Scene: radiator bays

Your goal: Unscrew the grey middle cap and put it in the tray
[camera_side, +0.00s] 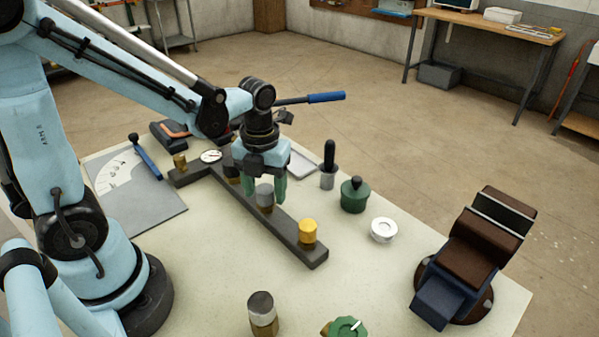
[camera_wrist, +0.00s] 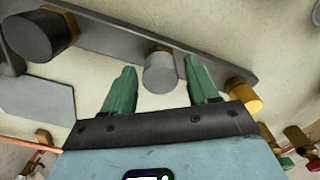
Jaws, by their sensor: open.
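The grey middle cap (camera_side: 265,196) sits upright on a dark bar (camera_side: 290,240) between a dark cap (camera_side: 231,171) and a yellow cap (camera_side: 308,230). My gripper (camera_side: 265,188) points down at the grey cap, its green fingers open. In the wrist view the grey cap (camera_wrist: 160,73) shows between the spread fingertips of my gripper (camera_wrist: 160,66), with a gap on each side. Whether the fingertips reach down beside the cap is unclear. A shallow light-grey thing (camera_side: 302,164) behind my gripper may be the tray; it is partly hidden.
A black-handled tool (camera_side: 328,165), a green knobbed piece (camera_side: 354,194) and a white ring (camera_side: 384,230) stand right of the bar. A vise (camera_side: 470,258) stands at the right edge. A grey plate (camera_side: 150,205) lies left. The table right of the bar has free room.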

